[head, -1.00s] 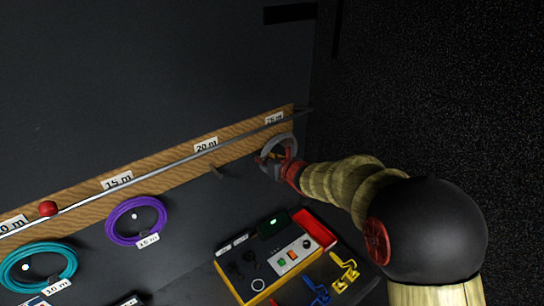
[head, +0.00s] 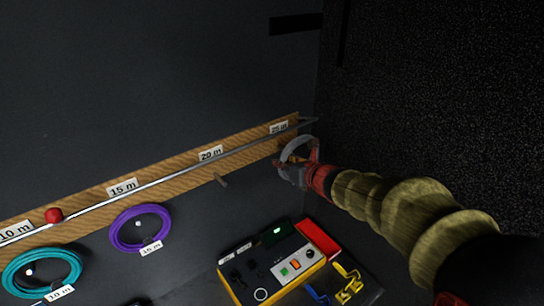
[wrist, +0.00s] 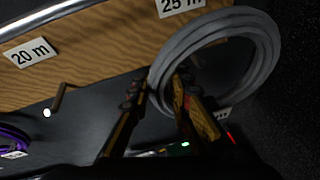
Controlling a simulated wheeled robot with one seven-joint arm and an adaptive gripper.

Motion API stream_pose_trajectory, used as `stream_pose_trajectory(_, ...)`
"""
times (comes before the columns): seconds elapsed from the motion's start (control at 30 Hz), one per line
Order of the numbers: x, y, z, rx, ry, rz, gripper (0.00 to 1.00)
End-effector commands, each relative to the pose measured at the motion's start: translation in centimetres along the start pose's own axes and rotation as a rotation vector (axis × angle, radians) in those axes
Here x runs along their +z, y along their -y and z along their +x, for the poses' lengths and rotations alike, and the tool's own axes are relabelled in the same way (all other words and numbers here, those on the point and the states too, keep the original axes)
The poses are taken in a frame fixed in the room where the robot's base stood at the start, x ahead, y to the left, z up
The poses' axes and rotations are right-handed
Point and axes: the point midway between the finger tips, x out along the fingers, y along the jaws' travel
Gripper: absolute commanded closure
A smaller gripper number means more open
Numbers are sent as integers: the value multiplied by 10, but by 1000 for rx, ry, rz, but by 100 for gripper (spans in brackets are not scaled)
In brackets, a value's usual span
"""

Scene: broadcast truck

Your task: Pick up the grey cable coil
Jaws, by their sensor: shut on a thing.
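The grey cable coil (wrist: 262,48) is a round loop of several turns, at the upper right in the wrist view. In the head view the coil (head: 312,143) is at the right end of the wooden board, below the 25 m label. My gripper (wrist: 160,88) has its two fingers on either side of the coil's left part and is shut on it. In the head view my gripper (head: 291,168) covers the coil's lower part. I cannot tell whether the coil touches a peg. A small white tag shows partly at the coil's lower right.
The wooden board (head: 80,200) carries length labels and a metal rail (head: 170,174). An empty peg (head: 221,181) sticks out below 20 m. A purple coil (head: 116,229) and a teal coil (head: 10,276) hang to the left. A yellow-edged control box (head: 235,291) lies below my arm.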

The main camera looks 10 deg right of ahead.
Motion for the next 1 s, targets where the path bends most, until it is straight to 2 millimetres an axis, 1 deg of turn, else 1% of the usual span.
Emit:
stream_pose_trajectory(0.03,-2,4,-15,-3,6,-1,100)
stream_pose_trajectory(0.2,-18,13,-55,-4,5,-1,100)
stream_pose_trajectory(0.3,-25,17,-75,-3,5,-1,100)
stream_pose_trajectory(0.43,-32,20,-94,-2,5,-1,100)
stream_pose_trajectory(0.6,-38,24,-109,-1,4,-1,100)
stream_pose_trajectory(0.7,-40,24,-113,0,3,-2,100)
stream_pose_trajectory(1.0,-41,24,-115,1,3,-2,100)
